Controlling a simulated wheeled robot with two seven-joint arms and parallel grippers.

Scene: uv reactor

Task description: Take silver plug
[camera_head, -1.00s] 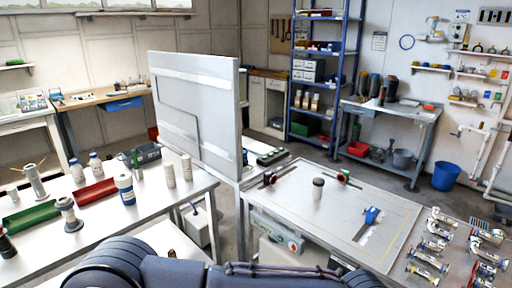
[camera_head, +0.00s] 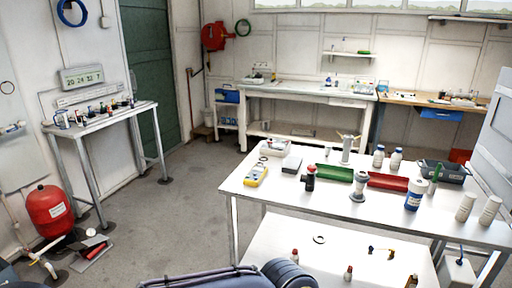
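I cannot pick out a silver plug for certain in the head view. A silver upright piece (camera_head: 347,149) stands at the back of the white table (camera_head: 255,190), and a metallic flanged piece (camera_head: 358,187) stands nearer the front. On the lower white surface lie a dark ring (camera_head: 319,239) and several small fittings, among them a red-topped one (camera_head: 348,273). Neither gripper is in view; only dark parts of my own body show at the bottom edge.
The white table also holds a yellow meter (camera_head: 256,174), a green tray (camera_head: 335,174), a red tray (camera_head: 388,182) and several bottles. A narrow side table (camera_head: 100,122) and a red tank (camera_head: 48,212) stand at left.

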